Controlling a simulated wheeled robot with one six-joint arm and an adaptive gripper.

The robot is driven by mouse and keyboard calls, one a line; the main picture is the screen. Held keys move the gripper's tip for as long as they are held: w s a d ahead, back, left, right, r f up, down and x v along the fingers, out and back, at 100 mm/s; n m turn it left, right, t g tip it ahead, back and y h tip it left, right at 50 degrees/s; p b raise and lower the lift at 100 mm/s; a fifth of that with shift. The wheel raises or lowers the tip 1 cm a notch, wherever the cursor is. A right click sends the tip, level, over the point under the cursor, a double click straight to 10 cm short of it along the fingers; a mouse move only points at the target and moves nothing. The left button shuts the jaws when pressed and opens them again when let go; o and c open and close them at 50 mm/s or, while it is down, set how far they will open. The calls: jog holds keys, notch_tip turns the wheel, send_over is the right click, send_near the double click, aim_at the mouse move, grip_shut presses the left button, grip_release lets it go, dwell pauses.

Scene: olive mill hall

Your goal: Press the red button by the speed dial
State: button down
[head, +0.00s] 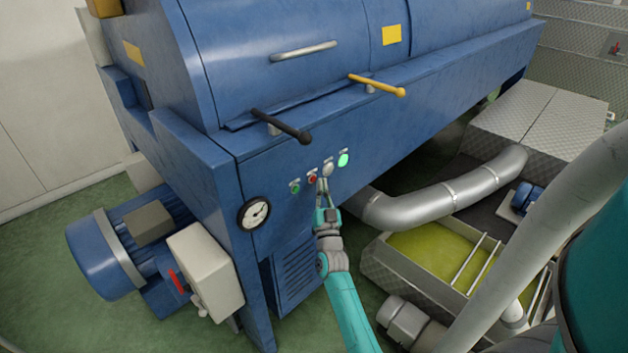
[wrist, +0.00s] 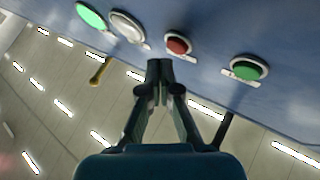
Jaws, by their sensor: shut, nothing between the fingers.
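The red button (head: 312,178) sits on the blue machine's front panel, between a green button (head: 295,187) on its left and a silver dial (head: 328,169) on its right. In the wrist view the order is reversed: the silver dial (wrist: 127,27), the red button (wrist: 178,45), then the green button (wrist: 248,68). My gripper (head: 322,184) is shut and empty, its tips close to the panel beside the red button. In the wrist view the closed fingertips (wrist: 160,66) show just below and left of the red button. I cannot tell whether they touch the panel.
A lit green lamp (head: 343,160) is beside the dial. A black lever (head: 282,126) and a yellow lever (head: 377,85) stick out above the panel. A gauge (head: 254,213) is at the left. A silver pipe (head: 445,197) and an open vat (head: 430,255) lie to the right.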

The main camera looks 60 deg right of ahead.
jog(key=shift+w, duration=0.15)
dwell(0.7)
jog(key=shift+w+d, duration=0.1)
jog(key=shift+w, duration=0.15)
jog(key=shift+w+d, duration=0.1)
jog(key=shift+w, duration=0.25)
dwell(0.7)
dwell(0.4)
jog(key=shift+s+a, duration=0.2)
jog(key=shift+s, duration=0.55)
jog(key=s, duration=0.2)
jog(key=s+a, duration=0.1)
jog(key=s, duration=0.2)
dwell(0.9)
